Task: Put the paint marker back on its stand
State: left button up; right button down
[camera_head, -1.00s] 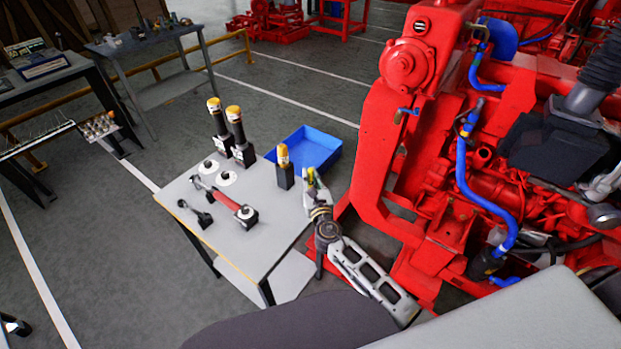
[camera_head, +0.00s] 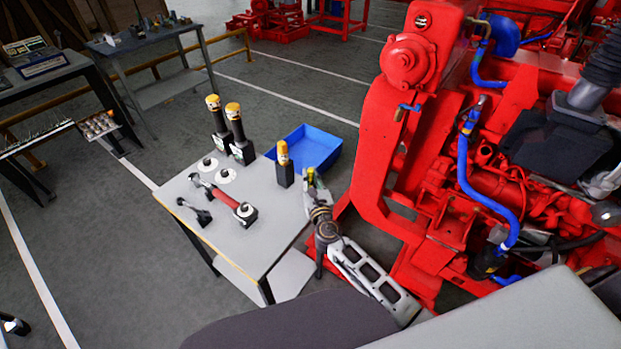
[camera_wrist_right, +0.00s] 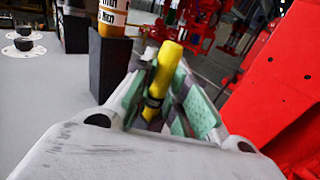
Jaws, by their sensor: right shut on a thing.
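The paint marker (camera_wrist_right: 161,80) is a yellow stick with a dark band, seen in the right wrist view. My right gripper (camera_wrist_right: 155,100) is shut on it, with the green-padded fingers on either side; the marker leans slightly. In the head view this gripper (camera_head: 311,186) is at the right edge of the grey table, beside a black block (camera_head: 285,178). The block carries an orange-and-white labelled cylinder (camera_head: 282,152), and also shows in the right wrist view (camera_wrist_right: 108,68). I cannot tell which holder is the marker's stand. My left gripper is not in view.
On the table (camera_head: 262,220), two tall black yellow-capped tools (camera_head: 235,125) stand at the back, with white discs (camera_head: 226,175) and a red-handled tool (camera_head: 222,198) in front. A blue bin (camera_head: 312,146) lies behind. The red engine (camera_head: 400,170) stands close on the right.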

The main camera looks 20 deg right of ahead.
jog(key=shift+f, duration=0.25)
jog(key=c, duration=1.3)
grip_release()
jog(key=shift+c, duration=0.2)
jog(key=shift+s, duration=0.2)
jog(key=s, duration=1.1)
jog(key=shift+s+a, duration=0.3)
jog(key=shift+a, duration=0.15)
